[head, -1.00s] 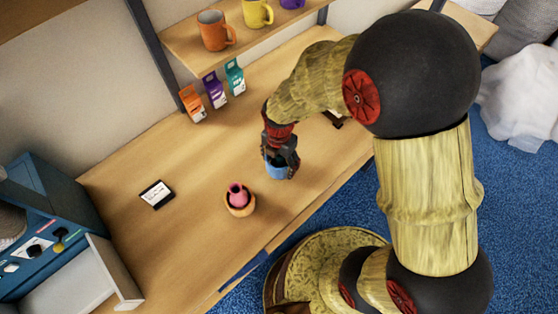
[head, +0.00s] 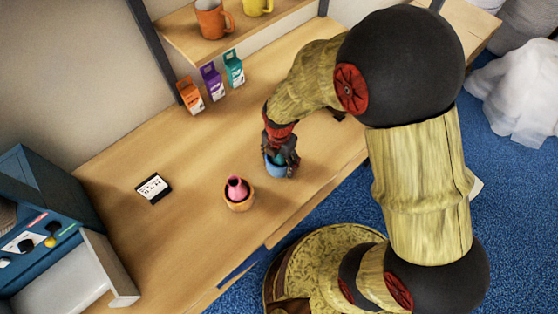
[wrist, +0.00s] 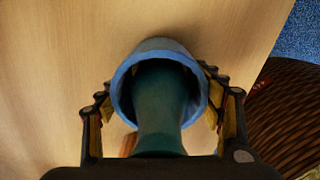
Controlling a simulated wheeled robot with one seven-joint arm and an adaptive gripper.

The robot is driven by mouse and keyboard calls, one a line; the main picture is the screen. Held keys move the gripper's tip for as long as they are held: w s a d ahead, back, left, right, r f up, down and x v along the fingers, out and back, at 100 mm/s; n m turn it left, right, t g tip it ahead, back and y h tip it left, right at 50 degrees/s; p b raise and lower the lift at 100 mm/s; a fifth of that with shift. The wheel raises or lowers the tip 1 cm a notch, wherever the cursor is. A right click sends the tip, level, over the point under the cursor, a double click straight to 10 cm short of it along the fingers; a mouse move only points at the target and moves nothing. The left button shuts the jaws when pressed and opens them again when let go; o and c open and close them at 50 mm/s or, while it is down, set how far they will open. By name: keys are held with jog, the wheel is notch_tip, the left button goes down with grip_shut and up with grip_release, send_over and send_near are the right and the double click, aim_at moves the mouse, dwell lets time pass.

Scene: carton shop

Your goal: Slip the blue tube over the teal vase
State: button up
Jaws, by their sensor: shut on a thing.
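The blue tube (head: 273,169) is at the middle of the table, below my gripper (head: 281,163). In the wrist view its round rim (wrist: 121,92) faces the camera. The teal vase (wrist: 160,112) stands inside the tube, and its upper part rises out of the opening toward the camera. A little teal (head: 279,158) also shows above the tube in the head view. My gripper (wrist: 160,100) is shut on the blue tube, with one finger on each side. The vase's base is hidden, and I cannot tell whether the tube touches the table.
A pink vase (head: 236,188) stands in an orange tube (head: 240,205) to the left. A small black-and-white card (head: 153,188) lies farther left. Several cartons (head: 212,83) stand at the back. A blue cabinet with an open drawer (head: 110,272) is at the lower left.

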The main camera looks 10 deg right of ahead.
aim_at(280, 156)
jog(key=shift+s+f, duration=0.1)
jog(key=o, duration=0.7)
jog(key=shift+o, duration=0.6)
notch_tip(280, 156, up, 10)
jog(key=p, duration=0.7)
